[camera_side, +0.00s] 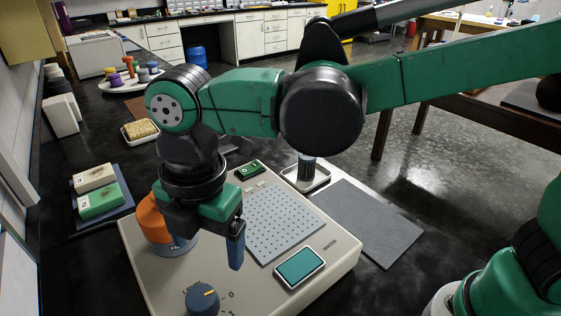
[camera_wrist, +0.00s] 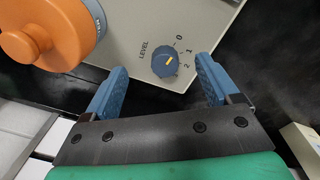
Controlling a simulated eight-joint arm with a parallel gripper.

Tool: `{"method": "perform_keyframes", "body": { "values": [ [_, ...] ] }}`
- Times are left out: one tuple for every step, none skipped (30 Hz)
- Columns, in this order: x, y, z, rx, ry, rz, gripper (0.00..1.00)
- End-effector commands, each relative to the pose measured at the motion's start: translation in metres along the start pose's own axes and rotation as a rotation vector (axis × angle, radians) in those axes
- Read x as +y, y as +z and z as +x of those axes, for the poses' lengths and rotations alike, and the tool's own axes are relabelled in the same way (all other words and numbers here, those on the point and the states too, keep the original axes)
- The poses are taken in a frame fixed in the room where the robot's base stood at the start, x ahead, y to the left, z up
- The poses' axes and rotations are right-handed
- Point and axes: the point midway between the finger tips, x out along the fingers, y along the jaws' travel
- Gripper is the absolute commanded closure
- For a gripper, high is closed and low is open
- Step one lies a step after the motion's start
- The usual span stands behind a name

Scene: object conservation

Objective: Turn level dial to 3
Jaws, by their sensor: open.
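The level dial is a blue round knob (camera_side: 202,299) with a yellow pointer line, on the front left of the cream machine panel (camera_side: 330,265). In the wrist view the dial (camera_wrist: 165,62) sits near a "LEVEL" label and marks 0, 1 and 2; its pointer line aims between 0 and 1 as far as I can tell. My gripper (camera_side: 237,245) is above the panel, behind the dial in the side view. In the wrist view its blue fingers (camera_wrist: 164,92) are spread wide, empty, with the dial beyond and between them.
An orange knob-like part (camera_side: 153,218) on a blue-grey base stands beside my gripper on the panel. A perforated plate (camera_side: 275,222) and a teal screen (camera_side: 300,267) are to the right. Numbered blocks (camera_side: 100,200) lie on a blue tray at left.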

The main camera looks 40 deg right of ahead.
Motion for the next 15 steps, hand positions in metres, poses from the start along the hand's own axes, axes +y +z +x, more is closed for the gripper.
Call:
{"method": "perform_keyframes", "body": {
  "values": [
    [0.002, -0.013, 0.004, -0.002, -0.023, -0.088, 0.18],
    [0.003, -0.018, 0.005, -0.003, -0.034, -0.132, 0.18],
    [0.003, -0.024, 0.007, -0.004, -0.046, -0.178, 0.18],
    [0.003, -0.027, 0.008, -0.004, -0.053, -0.204, 0.18],
    [0.003, -0.029, 0.009, -0.004, -0.057, -0.223, 0.18],
    [0.003, -0.031, 0.012, -0.004, -0.062, -0.238, 0.18],
    [0.003, -0.031, 0.014, -0.004, -0.064, -0.245, 0.18],
    [0.003, -0.031, 0.016, -0.004, -0.064, -0.248, 0.18],
    [0.003, -0.031, 0.021, -0.004, -0.065, -0.248, 0.18],
    [0.003, -0.031, 0.024, -0.004, -0.064, -0.247, 0.18],
    [0.002, -0.031, 0.028, -0.004, -0.064, -0.247, 0.18],
    [0.002, -0.031, 0.034, -0.004, -0.063, -0.246, 0.18],
    [0.001, -0.03, 0.038, -0.004, -0.063, -0.245, 0.18],
    [0.001, -0.03, 0.042, -0.004, -0.063, -0.245, 0.18],
    [0.001, -0.03, 0.047, -0.004, -0.063, -0.244, 0.18]
  ]
}}
